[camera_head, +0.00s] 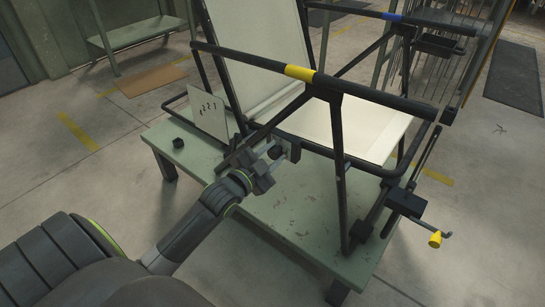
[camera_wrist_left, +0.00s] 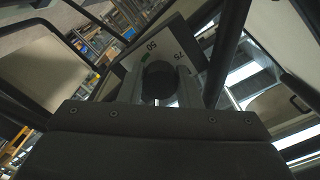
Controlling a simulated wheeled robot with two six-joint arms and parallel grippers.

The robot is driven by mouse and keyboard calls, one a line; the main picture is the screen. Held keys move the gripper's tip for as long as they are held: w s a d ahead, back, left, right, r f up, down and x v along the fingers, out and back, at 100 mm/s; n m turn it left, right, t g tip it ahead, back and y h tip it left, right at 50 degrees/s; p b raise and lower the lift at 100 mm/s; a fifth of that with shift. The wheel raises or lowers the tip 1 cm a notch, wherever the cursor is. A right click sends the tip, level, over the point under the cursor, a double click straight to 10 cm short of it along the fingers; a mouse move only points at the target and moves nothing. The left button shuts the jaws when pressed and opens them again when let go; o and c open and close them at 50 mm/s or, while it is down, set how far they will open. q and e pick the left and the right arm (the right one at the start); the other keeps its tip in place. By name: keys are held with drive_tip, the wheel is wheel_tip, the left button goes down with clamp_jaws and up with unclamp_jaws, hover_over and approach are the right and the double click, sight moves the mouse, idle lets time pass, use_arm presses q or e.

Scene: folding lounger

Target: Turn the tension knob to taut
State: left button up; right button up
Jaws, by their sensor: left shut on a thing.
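The folding lounger has a black tube frame (camera_head: 342,170) and pale fabric (camera_head: 262,50), and stands on a green table. The tension knob is small, dark and round, and sits at the frame's near side in the head view (camera_head: 276,152). In the left wrist view the knob (camera_wrist_left: 158,82) lies between my fingers, in front of a grey plate (camera_wrist_left: 178,48) marked 50 and 75 with a small green mark. My left gripper (camera_head: 281,157) is shut on the knob. The knob's pointer, if any, is hidden. My right gripper is not in view.
The green table (camera_head: 290,215) has bare room at its front. A crank with a yellow handle (camera_head: 435,239) sticks out at the right. Black tubes pass close to my left gripper.

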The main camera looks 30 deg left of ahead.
use_arm(q)
drive_tip(key=shift+m+b, duration=0.3)
drive_tip(key=shift+m, duration=0.8)
drive_tip(key=o, duration=1)
drive_tip(key=shift+c, duration=0.2)
